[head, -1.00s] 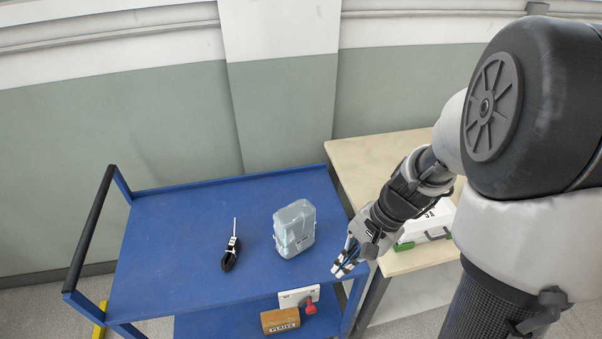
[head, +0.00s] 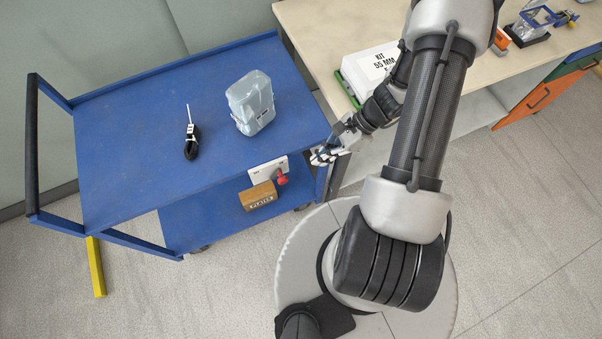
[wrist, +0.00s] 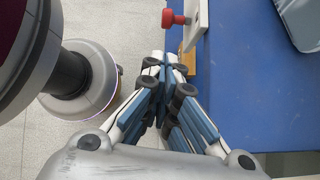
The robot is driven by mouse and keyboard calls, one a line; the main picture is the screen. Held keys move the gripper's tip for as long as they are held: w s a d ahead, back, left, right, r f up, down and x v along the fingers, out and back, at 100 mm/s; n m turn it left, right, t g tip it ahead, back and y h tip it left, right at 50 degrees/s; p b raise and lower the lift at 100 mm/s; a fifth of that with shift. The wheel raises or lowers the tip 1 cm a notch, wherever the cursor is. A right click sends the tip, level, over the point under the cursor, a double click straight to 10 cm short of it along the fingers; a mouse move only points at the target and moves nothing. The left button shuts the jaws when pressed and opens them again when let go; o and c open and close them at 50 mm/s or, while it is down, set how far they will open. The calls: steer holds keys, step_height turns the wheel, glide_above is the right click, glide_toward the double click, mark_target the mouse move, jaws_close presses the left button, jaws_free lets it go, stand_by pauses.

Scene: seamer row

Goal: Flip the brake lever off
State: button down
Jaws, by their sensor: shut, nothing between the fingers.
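A red knob (head: 282,180) sticks out from a white plate (head: 266,169) on the front side of the blue cart (head: 130,160); it appears to be the brake lever. The knob also shows at the top of the wrist view (wrist: 168,18), beside the edge of the white plate (wrist: 198,22). My gripper (head: 316,158) is at the cart's front right corner, to the right of the knob and apart from it. In the wrist view my gripper (wrist: 167,66) has its fingers together and empty, with the knob beyond the fingertips.
A brown block marked PLATES (head: 258,196) sits on the lower shelf below the plate. A wrapped grey pack (head: 251,102) and a black coiled item (head: 192,140) lie on the cart top. A white kit box (head: 370,68) stands on the bench (head: 320,22) at right.

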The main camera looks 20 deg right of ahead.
steer(key=b+x, duration=0.4)
steer(key=x, duration=0.6)
steer(key=shift+w+r, duration=0.1)
steer(key=shift+w, duration=0.05)
